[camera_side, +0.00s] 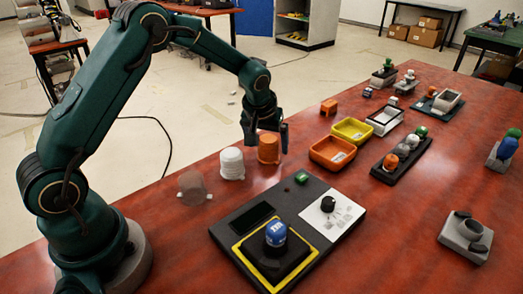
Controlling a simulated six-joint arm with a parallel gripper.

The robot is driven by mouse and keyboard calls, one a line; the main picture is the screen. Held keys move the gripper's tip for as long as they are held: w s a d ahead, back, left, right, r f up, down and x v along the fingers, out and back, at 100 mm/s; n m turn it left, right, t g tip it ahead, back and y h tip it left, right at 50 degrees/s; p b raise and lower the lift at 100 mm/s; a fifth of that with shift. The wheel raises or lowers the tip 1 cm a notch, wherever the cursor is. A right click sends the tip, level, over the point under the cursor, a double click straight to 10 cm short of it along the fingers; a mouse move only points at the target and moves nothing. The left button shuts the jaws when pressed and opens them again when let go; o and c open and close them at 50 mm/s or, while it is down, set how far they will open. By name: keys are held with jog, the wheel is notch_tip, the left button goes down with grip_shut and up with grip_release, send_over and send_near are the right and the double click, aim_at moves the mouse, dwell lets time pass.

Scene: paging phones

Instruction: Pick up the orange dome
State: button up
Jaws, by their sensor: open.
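My gripper (267,134) is open and points down, just above and close to an orange ribbed, cup-like piece (268,150) on the table. One finger shows on each side of that piece's top; I cannot tell whether they are around it or behind it. My gripper is well to the left of this row. A blue dome (276,233) sits on the yellow-edged black pad of a dark console (312,190).
A grey stand (466,238) is at right. The table's front right is mostly clear.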

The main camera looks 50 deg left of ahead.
jog(key=c, duration=1.5)
jog(key=shift+r, duration=0.15)
